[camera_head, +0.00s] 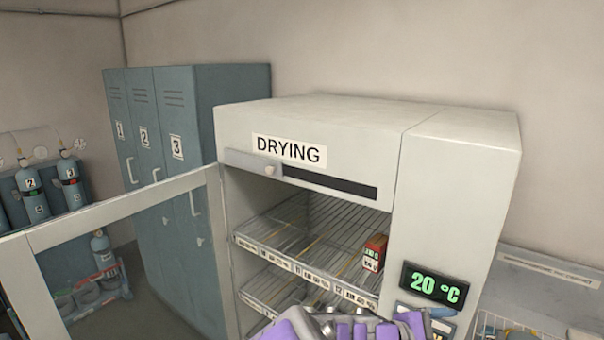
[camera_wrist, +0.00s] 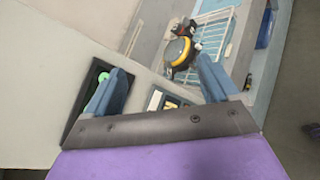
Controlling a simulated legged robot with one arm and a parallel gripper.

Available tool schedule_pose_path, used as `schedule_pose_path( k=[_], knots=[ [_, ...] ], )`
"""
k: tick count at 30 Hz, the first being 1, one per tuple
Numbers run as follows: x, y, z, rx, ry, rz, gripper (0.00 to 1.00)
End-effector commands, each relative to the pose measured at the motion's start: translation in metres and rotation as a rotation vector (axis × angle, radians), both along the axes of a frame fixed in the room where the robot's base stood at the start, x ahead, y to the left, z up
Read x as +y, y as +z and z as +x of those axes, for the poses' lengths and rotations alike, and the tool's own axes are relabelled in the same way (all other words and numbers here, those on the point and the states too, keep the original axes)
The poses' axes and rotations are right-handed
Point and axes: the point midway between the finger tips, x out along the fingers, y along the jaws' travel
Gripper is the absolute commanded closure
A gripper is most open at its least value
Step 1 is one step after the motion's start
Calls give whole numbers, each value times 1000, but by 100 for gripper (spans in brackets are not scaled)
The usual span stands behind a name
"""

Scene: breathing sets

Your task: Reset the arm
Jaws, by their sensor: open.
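My arm shows purple and grey at the bottom of the head view. My gripper (camera_wrist: 158,90) shows in the wrist view with its two blue fingers spread wide and nothing between them. It is in front of the control panel side of the drying cabinet (camera_head: 455,180).
The cabinet's glass door (camera_head: 120,208) stands open to the left. A red and white box (camera_head: 374,253) sits on the upper wire shelf (camera_head: 310,235). Lockers (camera_head: 165,140) and blue cylinders (camera_head: 70,182) stand at left.

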Motion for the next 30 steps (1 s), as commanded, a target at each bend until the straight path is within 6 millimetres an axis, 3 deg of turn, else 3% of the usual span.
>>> schedule_pose_path(
  k=[3,7,11,15,19,24,30],
  knots=[
    [-19,-21,-56,-104,-196,171,12],
    [-17,-47,-112,-194,-394,356,12],
    [1,-76,-160,-267,-579,547,12],
    [37,-102,-201,-329,-753,762,12],
    [77,-119,-232,-354,-889,947,12],
    [119,-127,-254,-360,-993,1119,12],
    [138,-127,-262,-356,-1033,1191,12]
  ],
)
